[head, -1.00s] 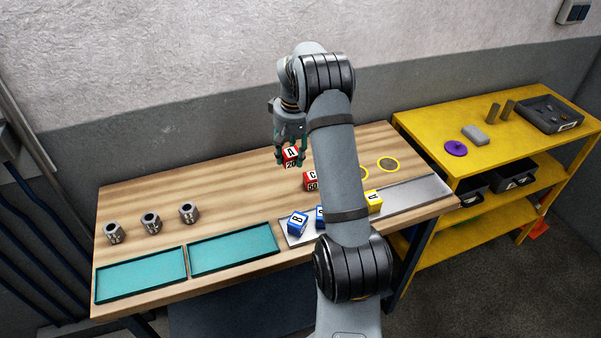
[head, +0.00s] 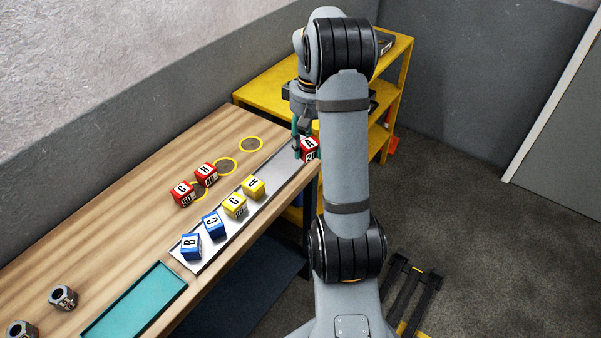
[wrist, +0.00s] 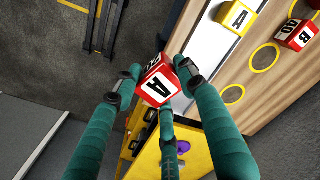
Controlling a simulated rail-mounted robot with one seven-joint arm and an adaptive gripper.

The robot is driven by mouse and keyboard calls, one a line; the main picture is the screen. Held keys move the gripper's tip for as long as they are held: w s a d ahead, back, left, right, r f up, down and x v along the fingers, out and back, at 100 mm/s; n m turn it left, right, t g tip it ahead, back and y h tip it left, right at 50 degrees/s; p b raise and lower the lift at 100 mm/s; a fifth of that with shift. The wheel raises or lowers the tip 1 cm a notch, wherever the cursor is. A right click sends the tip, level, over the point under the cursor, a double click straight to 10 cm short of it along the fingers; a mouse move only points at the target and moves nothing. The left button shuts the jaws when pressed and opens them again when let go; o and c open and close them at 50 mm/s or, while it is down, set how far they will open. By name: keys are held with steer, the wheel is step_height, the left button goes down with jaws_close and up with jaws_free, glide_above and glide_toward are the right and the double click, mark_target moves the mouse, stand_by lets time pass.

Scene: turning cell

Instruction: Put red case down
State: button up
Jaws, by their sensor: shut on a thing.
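My gripper (head: 302,140) is shut on the red case (head: 310,149) marked A. In the wrist view the red case (wrist: 158,84) sits between the teal fingers of my gripper (wrist: 160,90). In the head view it is at the far right end of the metal strip (head: 274,167), near the table's edge; whether it touches the strip cannot be told. Two other red cases, B (head: 206,175) and C (head: 182,194), stand on the wooden table. Yellow case A (head: 254,187), yellow case C (head: 235,206), blue case C (head: 213,225) and blue case B (head: 190,247) stand on the strip.
Yellow rings (head: 251,144) mark the table behind the strip; the far one is empty. A teal tray (head: 135,305) and hex parts (head: 62,297) lie at the near left. A yellow shelf (head: 262,92) stands beyond the table. The strip's far end is otherwise clear.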

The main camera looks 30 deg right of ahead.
steer(key=shift+w+a+f, duration=0.1)
steer(key=shift+a+f, duration=0.1)
steer(key=p, duration=0.3)
glide_above(271, 177)
step_height(271, 177, down, 6)
steer(key=shift+d+f, duration=0.1)
steer(key=shift+f, duration=0.25)
step_height(271, 177, down, 3)
steer(key=shift+f+p, duration=0.15)
steer(key=shift+p, duration=0.6)
steer(key=shift+f, duration=0.25)
steer(key=shift+f, duration=0.15)
steer(key=o, duration=1.4)
